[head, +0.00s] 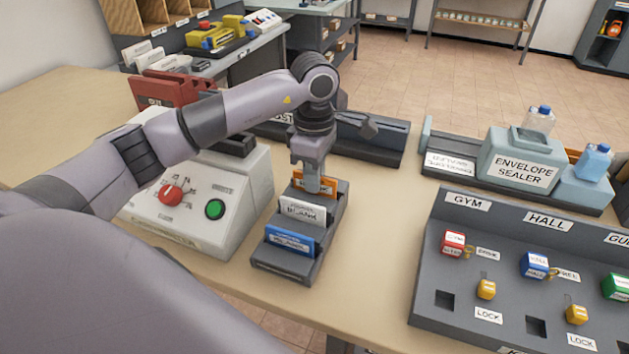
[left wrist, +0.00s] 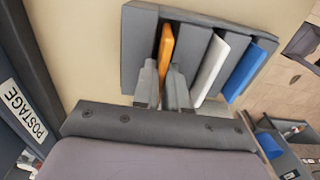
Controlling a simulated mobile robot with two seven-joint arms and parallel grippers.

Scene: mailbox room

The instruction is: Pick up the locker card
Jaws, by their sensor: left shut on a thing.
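A dark card rack (head: 283,262) stands on the table with an orange card (head: 322,183), a white card (head: 302,210) and a blue card (head: 290,241) in its slots. My left gripper (head: 314,187) comes down from above at the rear slot and is shut on the orange card. In the left wrist view, the orange card (left wrist: 166,47) stands between the fingers (left wrist: 162,88), with its lower part still within the rack. The orange card's label is mostly hidden, so I cannot tell whether it is the locker card. My right gripper is not in view.
A white machine with a red knob and a green button (head: 215,209) stands left of the rack. A grey panel with coloured locks (head: 480,232) and an envelope sealer (head: 520,165) are at the right. Bare table lies between the rack and panel.

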